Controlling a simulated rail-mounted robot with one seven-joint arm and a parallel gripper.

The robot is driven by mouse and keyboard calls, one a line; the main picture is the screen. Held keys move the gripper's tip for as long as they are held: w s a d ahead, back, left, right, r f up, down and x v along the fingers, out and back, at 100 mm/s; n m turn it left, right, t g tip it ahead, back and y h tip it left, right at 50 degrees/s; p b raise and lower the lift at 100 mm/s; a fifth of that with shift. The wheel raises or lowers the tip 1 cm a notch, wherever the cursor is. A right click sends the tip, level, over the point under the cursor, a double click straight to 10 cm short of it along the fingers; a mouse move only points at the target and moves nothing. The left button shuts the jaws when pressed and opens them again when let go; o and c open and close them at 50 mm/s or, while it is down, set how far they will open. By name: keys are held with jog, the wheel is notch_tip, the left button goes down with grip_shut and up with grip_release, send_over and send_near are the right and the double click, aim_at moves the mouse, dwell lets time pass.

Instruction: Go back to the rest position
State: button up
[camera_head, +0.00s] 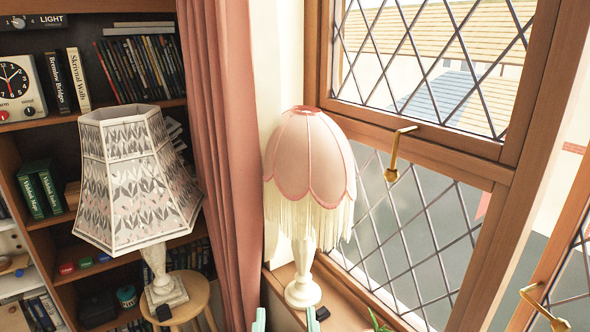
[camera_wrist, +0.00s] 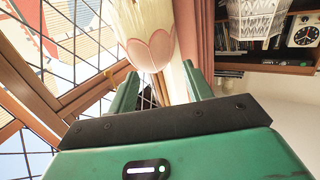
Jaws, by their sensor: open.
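My gripper (camera_wrist: 160,82) is green with a dark bar across its body. Its two fingers stand apart with nothing held between them in the wrist view. In the head view only the pale green fingertips of my gripper (camera_head: 285,320) show at the bottom edge. They are close in front of the base of the pink fringed lamp (camera_head: 308,165). In the wrist view the pink lamp (camera_wrist: 148,50) shows beyond the fingers. I cannot tell how wide the gap between lamp and fingers is.
The pink lamp stands on the window sill (camera_head: 345,312), beside the latticed window (camera_head: 420,215) with brass handles. A patterned lamp (camera_head: 135,180) stands on a round stool (camera_head: 190,300) at left. Behind are a pink curtain (camera_head: 222,150) and a bookshelf (camera_head: 75,217). A green plant (camera_head: 378,322) shows at the bottom.

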jog(key=s+r+t+p, duration=0.2)
jog(key=s+r+t, duration=0.2)
jog(key=r, duration=0.9)
jog(key=s+r+t+p, duration=0.3)
jog(key=s+r, duration=0.3)
jog(key=r, duration=0.7)
jog(key=shift+t, duration=0.4)
jog(key=shift+a, duration=0.1)
